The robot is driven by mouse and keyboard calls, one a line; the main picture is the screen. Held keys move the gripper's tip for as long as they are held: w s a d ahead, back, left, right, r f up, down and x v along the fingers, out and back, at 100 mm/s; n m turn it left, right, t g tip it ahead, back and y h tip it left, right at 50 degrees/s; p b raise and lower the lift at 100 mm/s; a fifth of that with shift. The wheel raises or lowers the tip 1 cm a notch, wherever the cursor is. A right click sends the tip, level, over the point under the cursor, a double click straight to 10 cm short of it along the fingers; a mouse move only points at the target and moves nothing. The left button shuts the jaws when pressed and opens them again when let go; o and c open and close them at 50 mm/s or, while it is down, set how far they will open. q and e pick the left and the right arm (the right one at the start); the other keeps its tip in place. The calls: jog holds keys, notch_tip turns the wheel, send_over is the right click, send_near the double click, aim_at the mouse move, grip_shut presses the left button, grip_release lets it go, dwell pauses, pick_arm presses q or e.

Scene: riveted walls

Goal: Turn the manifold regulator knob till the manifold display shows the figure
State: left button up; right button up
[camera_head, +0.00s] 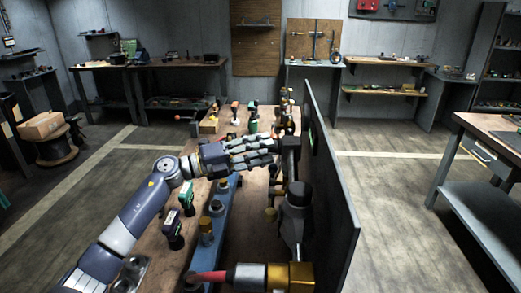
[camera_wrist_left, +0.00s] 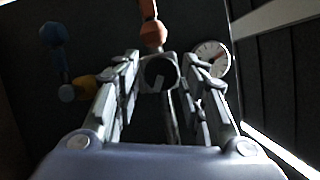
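My left gripper (camera_head: 270,152) reaches in from the left over the bench, its fingers pointing right at the dark fittings along the upright panel (camera_head: 335,190). In the left wrist view the two fingers (camera_wrist_left: 162,75) stand apart. A dark round knob (camera_wrist_left: 160,72) shows between the fingertips; I cannot tell whether they touch it, or for certain that it is the regulator knob. A white-faced round gauge (camera_wrist_left: 212,58) is just right of it. I cannot make out a display or any figure. My right gripper is not in view.
A blue rail (camera_head: 222,222) with brass fittings runs along the wooden bench (camera_head: 245,240). A black-capped fitting (camera_head: 297,200) and a gold-and-red pipe piece (camera_head: 285,276) stand nearer. Floor is clear right of the panel.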

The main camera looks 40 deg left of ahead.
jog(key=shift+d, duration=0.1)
pick_arm(q)
jog(key=v, duration=1.2)
jog(key=shift+r, duration=0.15)
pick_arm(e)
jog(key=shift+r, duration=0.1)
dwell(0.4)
